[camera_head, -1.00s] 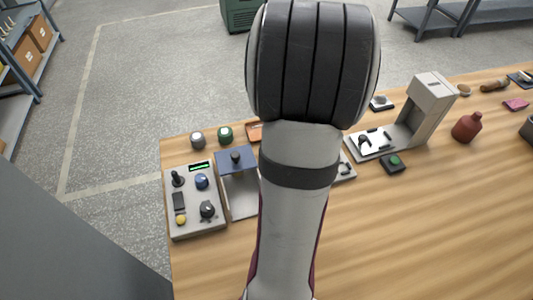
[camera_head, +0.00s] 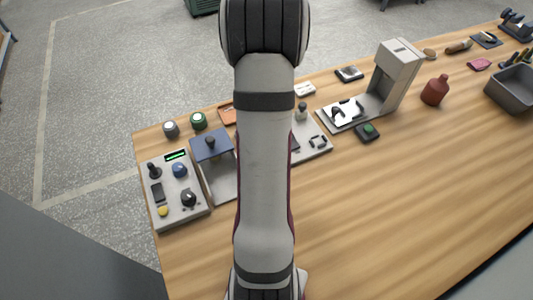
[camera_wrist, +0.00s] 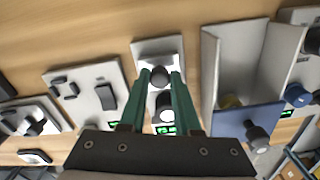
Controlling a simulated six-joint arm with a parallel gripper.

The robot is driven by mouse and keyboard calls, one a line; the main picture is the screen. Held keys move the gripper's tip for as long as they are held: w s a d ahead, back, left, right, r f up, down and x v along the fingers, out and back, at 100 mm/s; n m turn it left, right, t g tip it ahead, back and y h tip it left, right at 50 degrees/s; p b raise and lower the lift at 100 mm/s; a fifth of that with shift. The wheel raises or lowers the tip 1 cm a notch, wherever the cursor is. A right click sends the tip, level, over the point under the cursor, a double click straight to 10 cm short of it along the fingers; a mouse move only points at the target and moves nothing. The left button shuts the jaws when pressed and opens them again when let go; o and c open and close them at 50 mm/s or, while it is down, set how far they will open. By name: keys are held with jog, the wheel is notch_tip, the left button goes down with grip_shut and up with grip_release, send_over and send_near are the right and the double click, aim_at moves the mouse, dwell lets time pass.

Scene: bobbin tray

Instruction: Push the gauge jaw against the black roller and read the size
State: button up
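In the wrist view my gripper (camera_wrist: 160,76) has two green fingers that stand apart. A dark, rounded piece (camera_wrist: 159,74), probably the black roller, shows between the fingertips on a pale plate (camera_wrist: 158,47). A second dark piece with a bright white end (camera_wrist: 164,106) sits between the fingers, nearer the palm; I cannot tell whether it is the gauge jaw. A green lit display (camera_wrist: 165,130) shows beyond it, partly hidden by the gripper, and its reading is not legible. I cannot tell whether the fingers touch anything. In the head view my arm hides the gripper and this plate.
A blue-topped tray (camera_head: 212,147) and a control panel (camera_head: 174,212) with knobs stand left of my arm. A plate with small parts (camera_head: 313,152), a grey stand (camera_head: 394,77), a green button box (camera_head: 367,132) and a red bottle (camera_head: 435,91) lie right. The front right tabletop is clear.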

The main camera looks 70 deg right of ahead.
jog(key=shift+c, duration=0.7)
jog(key=shift+w+d, duration=1.3)
jog(key=shift+d, duration=0.05)
jog(key=o, duration=0.8)
jog(key=shift+o, duration=0.2)
jog(key=shift+r, duration=0.1)
